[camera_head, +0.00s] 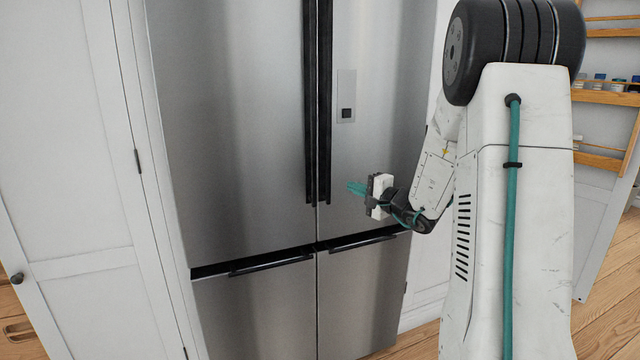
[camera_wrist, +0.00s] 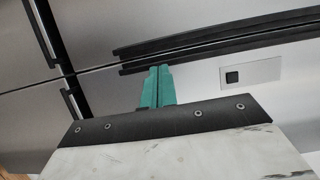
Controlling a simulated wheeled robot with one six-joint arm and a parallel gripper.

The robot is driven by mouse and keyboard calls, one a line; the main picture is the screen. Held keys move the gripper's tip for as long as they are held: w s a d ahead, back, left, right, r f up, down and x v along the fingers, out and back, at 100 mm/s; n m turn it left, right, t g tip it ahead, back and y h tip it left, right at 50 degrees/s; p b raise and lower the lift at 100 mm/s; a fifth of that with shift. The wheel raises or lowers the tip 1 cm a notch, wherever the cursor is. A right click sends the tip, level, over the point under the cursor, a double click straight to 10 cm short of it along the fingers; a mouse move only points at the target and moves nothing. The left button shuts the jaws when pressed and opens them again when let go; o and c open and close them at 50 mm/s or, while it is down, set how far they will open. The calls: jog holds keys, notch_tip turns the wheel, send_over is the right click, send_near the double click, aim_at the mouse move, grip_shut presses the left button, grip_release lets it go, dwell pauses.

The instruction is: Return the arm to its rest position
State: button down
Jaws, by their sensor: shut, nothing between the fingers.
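My gripper (camera_head: 357,188) has teal fingers and is shut with nothing in it. In the head view it is in front of the fridge (camera_head: 240,130), just right of the lower ends of the long black upright handles (camera_head: 318,110). In the wrist view the closed fingertips (camera_wrist: 158,72) point toward these handles (camera_wrist: 215,45); I cannot tell how wide the gap to them is. My white arm is bent at the right of the head view and hides part of the fridge's right side.
The fridge's upper doors and lower drawers look shut. Black drawer handles (camera_head: 270,265) run across below. A white cabinet door (camera_head: 75,170) stands at left. Wooden shelves with small jars (camera_head: 600,85) are at right. Wooden floor (camera_head: 610,325) shows at the lower right.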

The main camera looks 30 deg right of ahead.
jog(key=shift+s, duration=0.1)
jog(key=s+a+f+n+g+y, duration=0.25)
jog(key=s+a+g, duration=0.45)
jog(key=a, duration=0.5)
jog(key=s+a+f+n+g+y, duration=0.1)
jog(key=s+a+n+g+y, duration=0.3)
jog(key=s+a+g, duration=0.5)
jog(key=s+a+r+n+h, duration=0.2)
jog(key=s+a+n+h, duration=0.1)
jog(key=s, duration=0.6)
jog(key=s+a+r+n+h, duration=0.2)
jog(key=s+a+n+h, duration=0.2)
jog(key=s, duration=0.6)
jog(key=n+h, duration=0.2)
jog(key=shift+a+n, duration=0.3)
jog(key=shift+n, duration=0.05)
dwell(3.3)
